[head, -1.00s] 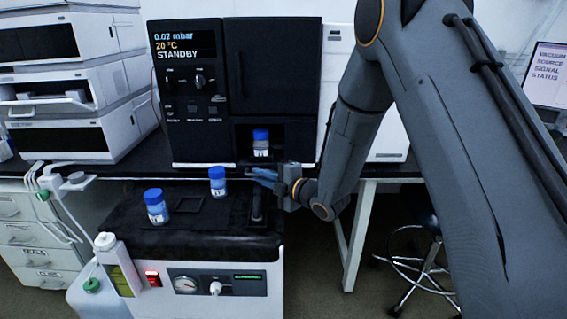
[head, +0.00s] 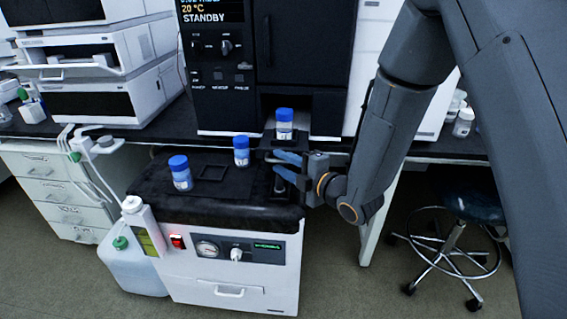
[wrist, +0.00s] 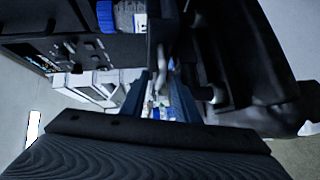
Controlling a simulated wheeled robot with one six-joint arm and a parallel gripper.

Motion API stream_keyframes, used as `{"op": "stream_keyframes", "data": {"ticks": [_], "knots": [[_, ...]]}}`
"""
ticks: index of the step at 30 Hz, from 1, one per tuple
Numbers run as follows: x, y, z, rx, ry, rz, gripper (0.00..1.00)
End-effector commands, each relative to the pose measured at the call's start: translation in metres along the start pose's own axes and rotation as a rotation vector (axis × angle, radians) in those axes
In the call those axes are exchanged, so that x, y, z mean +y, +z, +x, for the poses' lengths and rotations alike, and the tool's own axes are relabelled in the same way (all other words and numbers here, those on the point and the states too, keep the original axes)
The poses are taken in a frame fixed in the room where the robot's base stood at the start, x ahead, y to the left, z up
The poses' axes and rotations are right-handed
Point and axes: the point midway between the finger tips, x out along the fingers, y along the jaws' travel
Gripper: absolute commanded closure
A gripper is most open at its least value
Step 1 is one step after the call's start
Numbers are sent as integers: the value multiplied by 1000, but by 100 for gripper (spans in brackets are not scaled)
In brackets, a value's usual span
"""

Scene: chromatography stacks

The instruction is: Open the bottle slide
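The bottle slide (head: 283,145) is at the low recess of the black instrument and carries a blue-capped bottle (head: 284,127). This bottle also shows at the top of the wrist view (wrist: 130,18). A pale bar that looks like the slide's handle (head: 273,157) is in front of the slide. My gripper (head: 281,165) is just in front of the slide, with its two blue fingers apart and pointing left. In the wrist view the fingers (wrist: 162,98) show a gap, and a grey bar (wrist: 163,72) appears near their tips. I cannot tell whether they touch it.
Two more blue-capped bottles (head: 241,151) (head: 180,173) stand on the black top of the white pump cabinet (head: 240,268), beside an empty square holder (head: 210,172). White instruments (head: 115,95) are stacked at the left. A stool (head: 467,200) stands at the right.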

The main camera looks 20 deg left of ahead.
Motion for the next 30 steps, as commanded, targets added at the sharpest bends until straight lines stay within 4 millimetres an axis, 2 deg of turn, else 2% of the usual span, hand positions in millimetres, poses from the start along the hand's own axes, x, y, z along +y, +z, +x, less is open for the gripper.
{"op": "stream_keyframes", "data": {"ticks": [8,21,30], "knots": [[0,2,-6,-2,0,0,72],[0,1,-70,-2,0,0,72],[0,0,-79,-1,0,0,72]]}}
